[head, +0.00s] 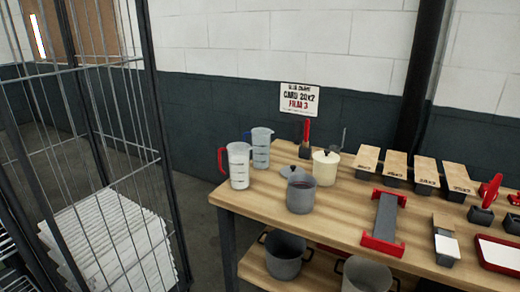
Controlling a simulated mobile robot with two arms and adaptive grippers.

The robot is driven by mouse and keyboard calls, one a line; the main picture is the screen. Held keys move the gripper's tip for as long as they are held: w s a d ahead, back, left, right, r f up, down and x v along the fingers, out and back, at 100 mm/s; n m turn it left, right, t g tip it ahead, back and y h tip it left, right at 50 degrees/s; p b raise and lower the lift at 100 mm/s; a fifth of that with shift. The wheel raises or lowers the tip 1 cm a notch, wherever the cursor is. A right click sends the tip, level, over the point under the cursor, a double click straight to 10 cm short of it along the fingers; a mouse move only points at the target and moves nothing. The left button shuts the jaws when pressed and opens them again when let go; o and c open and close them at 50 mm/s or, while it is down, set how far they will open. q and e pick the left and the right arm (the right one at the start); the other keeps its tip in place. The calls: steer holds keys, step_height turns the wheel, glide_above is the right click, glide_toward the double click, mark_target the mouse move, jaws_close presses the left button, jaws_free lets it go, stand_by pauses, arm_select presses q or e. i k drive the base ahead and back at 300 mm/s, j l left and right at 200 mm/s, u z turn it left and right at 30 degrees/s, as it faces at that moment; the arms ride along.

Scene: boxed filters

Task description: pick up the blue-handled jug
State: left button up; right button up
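The blue-handled jug (261,148) stands upright on the wooden table near its far left corner. It is pale and see-through, and its blue handle (247,135) points left. A white jug with a red handle (239,166) stands in front of it and to its left, overlapping its lower left side in the picture. Neither of my grippers shows in the head view.
A grey pot (300,192) and a cream lidded pot (326,167) stand right of the jugs. The wooden table (345,215) holds several boxes and red tools on its right. A wire cage (112,130) stands left, with a gap of floor between.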

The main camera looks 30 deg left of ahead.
mark_target(261, 138)
steer(key=i+j+u, duration=0.7)
steer(key=i+j, duration=0.05)
steer(key=j, duration=0.05)
